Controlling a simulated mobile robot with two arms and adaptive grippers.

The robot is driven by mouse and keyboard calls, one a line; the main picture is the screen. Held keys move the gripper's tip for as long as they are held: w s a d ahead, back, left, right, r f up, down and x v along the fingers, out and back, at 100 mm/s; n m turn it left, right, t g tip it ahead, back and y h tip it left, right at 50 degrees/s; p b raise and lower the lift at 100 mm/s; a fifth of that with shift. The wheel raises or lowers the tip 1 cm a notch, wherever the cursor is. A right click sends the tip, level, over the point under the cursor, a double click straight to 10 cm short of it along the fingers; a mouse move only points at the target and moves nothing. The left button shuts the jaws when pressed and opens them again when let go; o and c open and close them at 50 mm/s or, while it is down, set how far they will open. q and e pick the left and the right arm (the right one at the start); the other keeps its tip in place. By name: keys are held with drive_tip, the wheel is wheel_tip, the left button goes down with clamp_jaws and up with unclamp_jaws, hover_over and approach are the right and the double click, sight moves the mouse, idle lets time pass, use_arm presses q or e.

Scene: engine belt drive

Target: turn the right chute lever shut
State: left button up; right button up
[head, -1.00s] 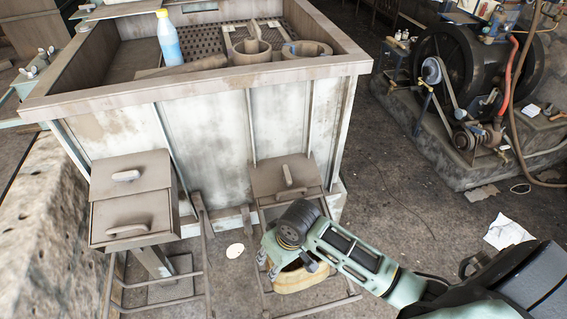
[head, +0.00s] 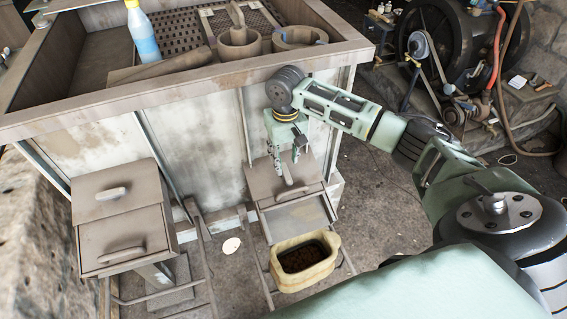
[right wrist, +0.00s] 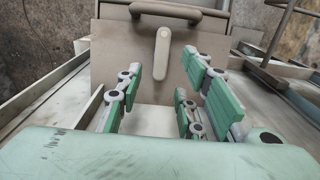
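The right chute (head: 264,183) is a brown box on the front of the big bin. Its lever (head: 287,175) is a short pale bar on the sloped upper face, partly behind my fingers. In the right wrist view the lever (right wrist: 162,52) points down the picture, below a dark crossbar handle (right wrist: 165,11). My right gripper (head: 288,158) is open and empty, just above the lever. In the right wrist view its fingers (right wrist: 160,88) are spread to either side of the lever's line; contact is not visible. My left gripper is not in view.
A yellowish tub (head: 304,283) with dark contents stands below the right chute. The left chute (head: 122,222) has similar handles. Open floor lies right of the chute.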

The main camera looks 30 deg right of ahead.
sight(285, 168)
wheel_tip(285, 168, down, 4)
drive_tip(key=shift+w+r, duration=0.1)
drive_tip(key=shift+r, duration=0.05)
drive_tip(key=shift+f, duration=0.3)
drive_tip(key=c, duration=0.3)
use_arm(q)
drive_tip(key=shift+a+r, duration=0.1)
use_arm(e)
clamp_jaws()
